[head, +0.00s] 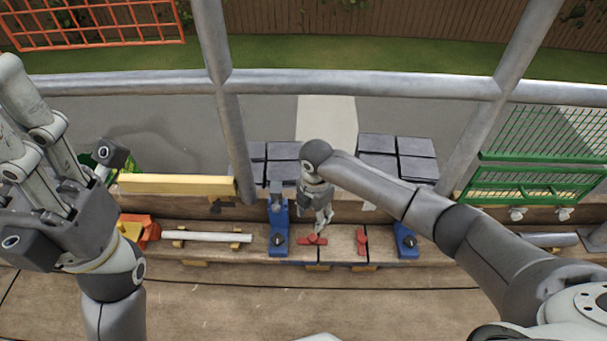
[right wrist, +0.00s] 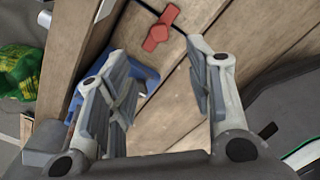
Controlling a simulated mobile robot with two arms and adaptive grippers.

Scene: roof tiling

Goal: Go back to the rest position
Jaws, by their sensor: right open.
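My right gripper (head: 322,224) reaches down over the wooden bench (head: 340,258), beside a red handle-like piece (head: 308,240). In the right wrist view its two fingers (right wrist: 158,85) stand apart with nothing between them. A red piece (right wrist: 160,28) lies beyond the fingertips on the planks, apart from them in the picture. My left gripper (head: 55,185) is raised large at the left, close to the camera. Its fingers point up and overlap, so I cannot tell its opening, and I see nothing held in it.
Blue clamps (head: 279,240) (head: 405,242) stand on the bench, with another red piece (head: 361,240) between them. Dark tiles (head: 415,167) lie behind. A yellow beam (head: 178,185) and white tube (head: 210,237) lie left. Grey scaffold rails (head: 360,84) cross behind. The near planks (head: 220,305) are clear.

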